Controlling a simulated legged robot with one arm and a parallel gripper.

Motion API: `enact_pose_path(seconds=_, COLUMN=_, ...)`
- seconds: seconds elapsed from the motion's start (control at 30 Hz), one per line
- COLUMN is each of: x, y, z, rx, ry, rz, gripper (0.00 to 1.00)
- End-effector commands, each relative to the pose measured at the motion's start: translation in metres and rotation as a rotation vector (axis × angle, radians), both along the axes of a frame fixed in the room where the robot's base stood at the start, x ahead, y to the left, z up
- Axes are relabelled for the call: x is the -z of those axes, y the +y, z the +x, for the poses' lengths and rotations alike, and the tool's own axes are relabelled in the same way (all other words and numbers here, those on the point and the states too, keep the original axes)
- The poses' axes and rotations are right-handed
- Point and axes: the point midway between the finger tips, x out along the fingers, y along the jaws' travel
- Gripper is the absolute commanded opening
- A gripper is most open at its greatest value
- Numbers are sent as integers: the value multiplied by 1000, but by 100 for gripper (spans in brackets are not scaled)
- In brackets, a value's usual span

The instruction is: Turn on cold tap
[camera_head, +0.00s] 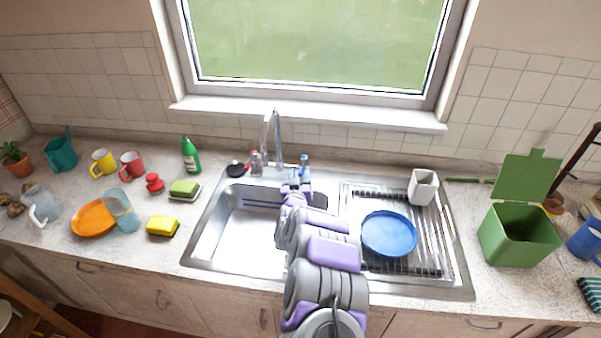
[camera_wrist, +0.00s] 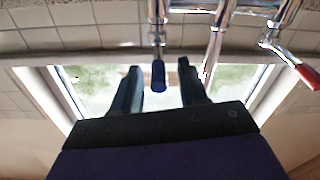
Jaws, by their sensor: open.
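The cold tap (camera_head: 304,160) is a chrome tap with a blue handle at the back right of the sink, right of the tall spout (camera_head: 273,135). In the wrist view its blue handle (camera_wrist: 158,75) appears between my two fingertips, nearer the left one; whether it touches either finger I cannot tell. My gripper (camera_wrist: 160,78) is open and empty. In the head view my gripper (camera_head: 298,187) is just in front of the cold tap, its fingers mostly hidden by my arm. The red-handled tap (camera_wrist: 300,70) is at the right in the wrist view.
The sink basin (camera_head: 225,240) lies below and left of my arm. A blue plate (camera_head: 389,233) and a white cup (camera_head: 423,187) are on the drainer to the right. A green bottle (camera_head: 190,155) and a dark plug (camera_head: 236,169) are left of the taps. The window sill (camera_head: 310,114) is behind.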

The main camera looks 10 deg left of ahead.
Motion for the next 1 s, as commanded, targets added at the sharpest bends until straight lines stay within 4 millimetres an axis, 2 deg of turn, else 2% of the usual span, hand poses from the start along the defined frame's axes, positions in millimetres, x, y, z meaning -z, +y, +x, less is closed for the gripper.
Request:
enact_pose_path(seconds=0.3, x=1, y=-1, z=21, rx=0, ry=-1, rz=-2, gripper=43)
enact_pose_path(seconds=0.7, x=0, y=-1, z=24, rx=-1, ry=1, rz=0, gripper=43)
enact_pose_path(seconds=1.0, x=0, y=-1, z=24, rx=-1, ry=1, rz=0, gripper=15)
